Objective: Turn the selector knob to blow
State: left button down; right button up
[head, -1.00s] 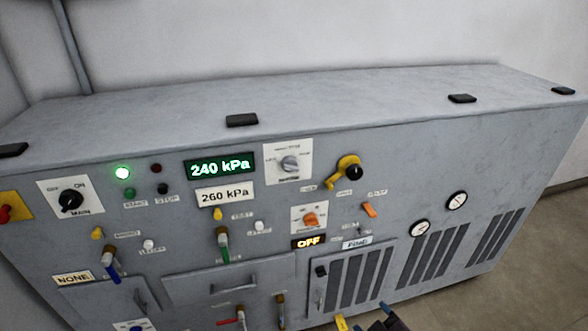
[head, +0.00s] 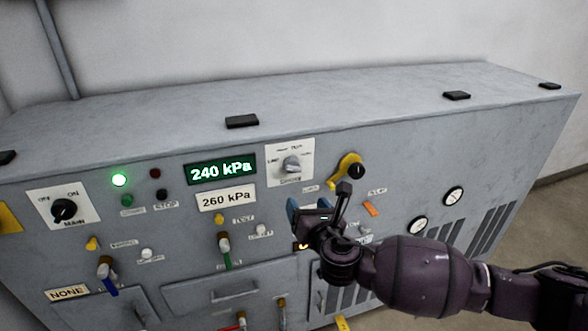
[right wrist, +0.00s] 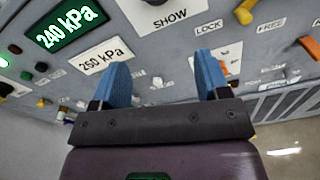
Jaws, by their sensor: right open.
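A grey knob (head: 291,164) sits on a white plate with small labels around it, right of the green display. The wrist view reads SHOW on this plate (right wrist: 170,17). An orange knob (right wrist: 224,68) on another white plate shows partly behind a finger in the wrist view; my arm hides it in the head view. I cannot read a "blow" label, nor tell which knob it belongs to. My right gripper (head: 318,204) is open and empty in front of the panel, below the grey knob; its blue fingers (right wrist: 163,80) stand apart. My left gripper is not in view.
A yellow lever with a black knob (head: 348,170) stands out close to my right gripper. An orange switch (head: 371,208) and two gauges (head: 453,196) lie to the right. The green display (head: 221,170) reads 240 kPa. The black main knob (head: 64,210) is far left.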

aim_at(295, 169)
jog(key=shift+w+a+r+n+t, duration=0.15)
jog(key=shift+w+a+r+n, duration=0.35)
jog(key=shift+w, duration=1.5)
jog(key=shift+w+a+r+n+t, duration=0.2)
jog(key=shift+w+a+r+n, duration=0.3)
jog(key=shift+w, duration=1.45)
jog(key=shift+w+a+r+n+t, duration=0.15)
jog(key=shift+w+a+r+n, duration=0.3)
jog(key=shift+w, duration=1.55)
jog(key=shift+f, duration=0.1)
jog(key=c, duration=0.9)
jog(key=shift+o, duration=0.2)
jog(key=shift+f+m, duration=0.1)
jog(key=shift+m, duration=0.15)
